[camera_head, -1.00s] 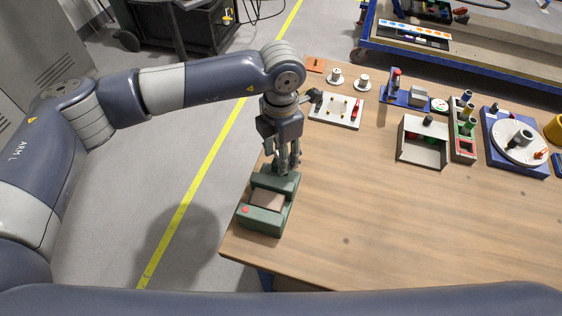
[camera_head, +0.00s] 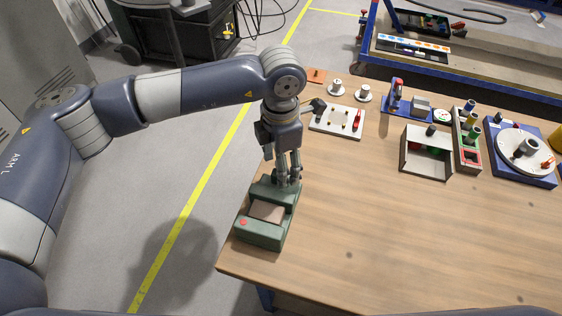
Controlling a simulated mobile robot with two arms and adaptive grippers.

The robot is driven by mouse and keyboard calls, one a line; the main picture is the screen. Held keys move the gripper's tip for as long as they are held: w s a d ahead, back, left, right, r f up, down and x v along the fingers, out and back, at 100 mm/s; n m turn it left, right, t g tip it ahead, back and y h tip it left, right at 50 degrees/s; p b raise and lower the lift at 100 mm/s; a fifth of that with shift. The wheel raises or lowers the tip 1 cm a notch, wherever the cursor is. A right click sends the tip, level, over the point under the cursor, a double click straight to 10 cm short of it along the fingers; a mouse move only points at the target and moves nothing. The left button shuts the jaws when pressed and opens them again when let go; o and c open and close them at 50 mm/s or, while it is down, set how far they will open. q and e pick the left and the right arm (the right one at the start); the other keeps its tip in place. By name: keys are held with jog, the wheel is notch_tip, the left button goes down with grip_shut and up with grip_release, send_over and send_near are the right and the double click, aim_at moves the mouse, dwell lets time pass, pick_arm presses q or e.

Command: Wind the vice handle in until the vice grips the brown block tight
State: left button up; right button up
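The green vice (camera_head: 259,235) sits at the table's near left corner. The brown block (camera_head: 267,210) lies between its jaws, with a red dot on the near jaw. From this angle I cannot tell whether the jaws press on the block. My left gripper (camera_head: 288,184) points down at the far end of the vice, its fingertips close together there. The vice handle is hidden by the fingers, so I cannot tell whether they hold it. My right gripper is out of view.
Behind the vice is a white board with pegs and a red piece (camera_head: 338,119). To the right stand an open grey box (camera_head: 426,158), a coloured block rack (camera_head: 467,150) and a blue-based turntable (camera_head: 520,155). The middle and front of the wooden table (camera_head: 380,240) are clear.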

pick_arm(q)
jog(key=shift+r, duration=4)
